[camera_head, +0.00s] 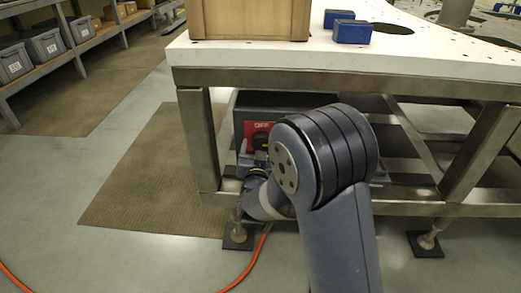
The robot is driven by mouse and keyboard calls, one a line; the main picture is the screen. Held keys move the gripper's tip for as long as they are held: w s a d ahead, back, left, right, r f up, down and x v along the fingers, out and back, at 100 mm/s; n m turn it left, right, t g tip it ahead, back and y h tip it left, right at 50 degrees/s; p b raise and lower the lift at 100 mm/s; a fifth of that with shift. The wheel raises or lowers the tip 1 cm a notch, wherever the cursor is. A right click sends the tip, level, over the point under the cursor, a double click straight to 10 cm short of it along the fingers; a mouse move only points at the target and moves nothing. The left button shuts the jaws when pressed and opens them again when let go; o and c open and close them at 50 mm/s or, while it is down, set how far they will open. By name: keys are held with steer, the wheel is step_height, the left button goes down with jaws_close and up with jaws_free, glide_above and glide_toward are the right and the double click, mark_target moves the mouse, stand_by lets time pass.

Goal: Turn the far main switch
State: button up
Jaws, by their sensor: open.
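The main switch (257,129) has a red plate marked OFF and a dark knob with some yellow. It sits on a dark box (272,101) under the white table top, inside the metal frame. My arm covers the right part of the switch and the box. My gripper (250,160) shows only in part, just below the switch, with its jaws open. It points up toward the knob. The arm hides whether the fingers are around the knob or touching it. No second switch is visible.
The white table top (270,58) carries a brown box (250,20) and two blue blocks (353,32). A metal frame leg (199,140) stands left of the switch. An orange cable (243,277) lies on the floor. Shelves with grey bins (47,46) stand at the left.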

steer(key=shift+w, duration=0.3)
steer(key=shift+c, duration=0.5)
steer(key=c, duration=0.9)
